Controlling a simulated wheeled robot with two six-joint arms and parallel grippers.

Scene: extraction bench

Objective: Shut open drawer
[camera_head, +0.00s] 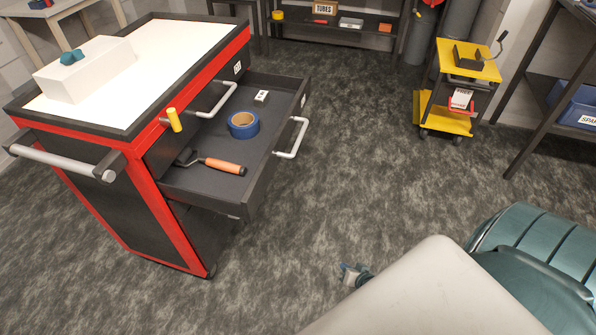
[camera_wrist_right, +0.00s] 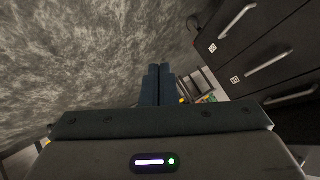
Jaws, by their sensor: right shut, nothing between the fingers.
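The cart (camera_head: 165,205) is black and red with a white top, on the left in the head view. Its open drawer (camera_head: 225,150) sticks out to the right, with a pale bar handle (camera_head: 292,138) on its front. In it lie a blue tape roll (camera_head: 243,125), an orange-handled tool (camera_head: 222,165) and a small white block (camera_head: 261,96). My right gripper (camera_head: 352,272) is below and to the right of the drawer, apart from it. In the right wrist view its fingers (camera_wrist_right: 157,85) are together and empty. My left gripper is not in view.
Dark drawer fronts with pale handles (camera_wrist_right: 268,63) fill the right of the wrist view. A yellow trolley (camera_head: 444,122) stands at the back right, near a shelf with a blue bin (camera_head: 575,103). A low shelf (camera_head: 345,28) is at the back. The carpet (camera_head: 345,170) between is clear.

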